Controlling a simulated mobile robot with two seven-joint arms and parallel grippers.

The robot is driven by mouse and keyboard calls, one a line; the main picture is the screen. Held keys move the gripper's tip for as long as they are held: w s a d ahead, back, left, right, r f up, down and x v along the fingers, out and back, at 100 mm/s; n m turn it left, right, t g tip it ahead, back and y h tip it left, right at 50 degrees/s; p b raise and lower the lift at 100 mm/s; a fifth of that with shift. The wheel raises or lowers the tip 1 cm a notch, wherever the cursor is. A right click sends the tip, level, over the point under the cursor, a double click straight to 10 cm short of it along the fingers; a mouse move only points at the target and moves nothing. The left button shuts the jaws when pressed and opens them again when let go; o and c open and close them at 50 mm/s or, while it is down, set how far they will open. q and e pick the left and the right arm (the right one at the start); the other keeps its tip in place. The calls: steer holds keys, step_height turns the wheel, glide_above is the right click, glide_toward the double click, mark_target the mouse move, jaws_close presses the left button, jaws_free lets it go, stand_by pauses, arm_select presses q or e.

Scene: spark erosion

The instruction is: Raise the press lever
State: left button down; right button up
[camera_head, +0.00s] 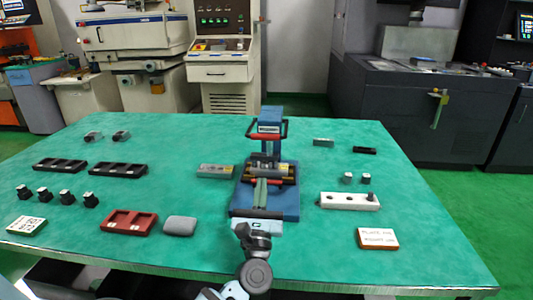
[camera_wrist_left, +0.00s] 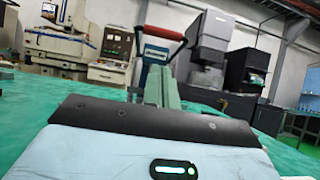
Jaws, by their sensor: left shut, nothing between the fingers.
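The blue press (camera_head: 285,203) stands in the middle of the green table, with a blue column at its back. Its press lever (camera_head: 267,121), a red and dark U-shaped handle, sits high around the column. In the left wrist view the lever (camera_wrist_left: 164,33) shows as a red bar above and beyond my fingertips. My left gripper (camera_head: 261,182) reaches over the press base from the front. Its green-grey fingers are together and empty, below the lever and apart from its crossbar. The fingers and gripper body hide part of the press bed. My right gripper is not in view.
A grey block (camera_head: 216,171) lies left of the press; a white holed block (camera_head: 349,201) lies right. Black trays (camera_head: 118,170), a red tray (camera_head: 129,222), a grey rounded block (camera_head: 180,226) and label cards (camera_head: 378,239) lie around. Machines stand behind the table.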

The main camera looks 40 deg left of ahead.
arm_select(q)
steer(key=p+x, duration=0.2)
steer(key=x, duration=0.8)
steer(key=shift+d+r, duration=0.1)
